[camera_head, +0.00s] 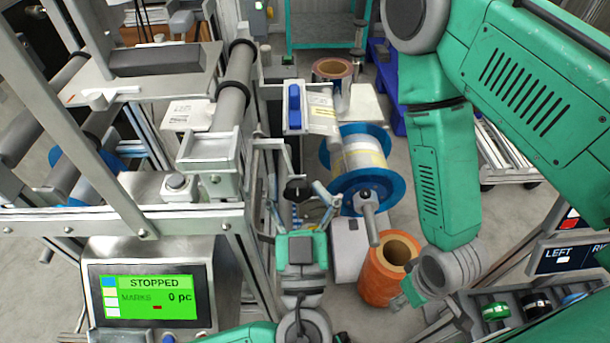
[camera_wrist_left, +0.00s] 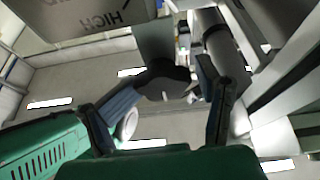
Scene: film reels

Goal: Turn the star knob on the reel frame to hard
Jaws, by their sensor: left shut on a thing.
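The black star knob (camera_head: 296,190) sits low on the reel frame (camera_head: 228,215), near the middle of the head view. My left gripper (camera_head: 300,198) comes up from below with its fingers on either side of the knob and is shut on it. In the left wrist view the dark knob (camera_wrist_left: 164,80) shows between the two fingers of my left gripper (camera_wrist_left: 168,92). A pale plate (camera_wrist_left: 80,15) with lettering, seen upside down and partly readable as HIGH, is above it. My right arm hangs at the right; its gripper (camera_head: 412,291) shows only in part, fingers unclear.
A reel with blue flanges (camera_head: 375,138) stands just right of the knob. An orange roll (camera_head: 380,275) is on the floor below it. A green screen (camera_head: 150,297) reads STOPPED at lower left. A rack of small rolls (camera_head: 535,305) is at lower right.

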